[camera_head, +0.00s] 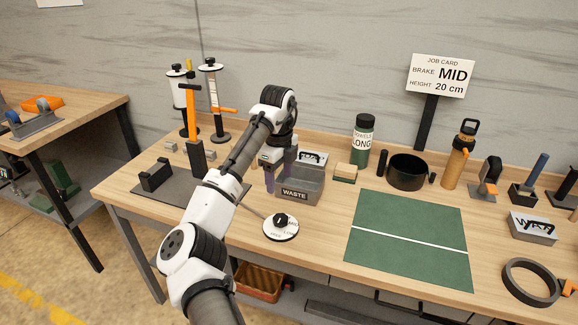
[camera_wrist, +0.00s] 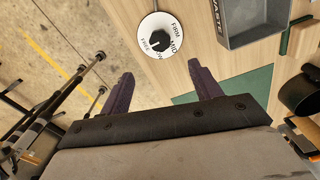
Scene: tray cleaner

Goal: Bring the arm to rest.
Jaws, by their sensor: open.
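My arm reaches over the workbench from the bottom of the head view, bent at its elbow and wrist. My gripper (camera_head: 271,178) hangs above the bench, just left of and partly in front of the grey WASTE bin (camera_head: 300,190). In the wrist view its two purple fingers (camera_wrist: 163,86) are spread wide with nothing between them. A white dial with a black knob (camera_head: 281,226) lies on the bench below the gripper. It also shows beyond the fingertips in the wrist view (camera_wrist: 161,37), apart from them.
A green mat (camera_head: 410,237) with a white line lies bare at the right. A green bottle (camera_head: 362,140), a black bowl (camera_head: 407,172) and an orange bottle (camera_head: 458,155) stand behind it. An orange-topped post (camera_head: 193,120) stands left of my arm. A job card (camera_head: 441,75) reads BRAKE MID, HEIGHT 20 cm.

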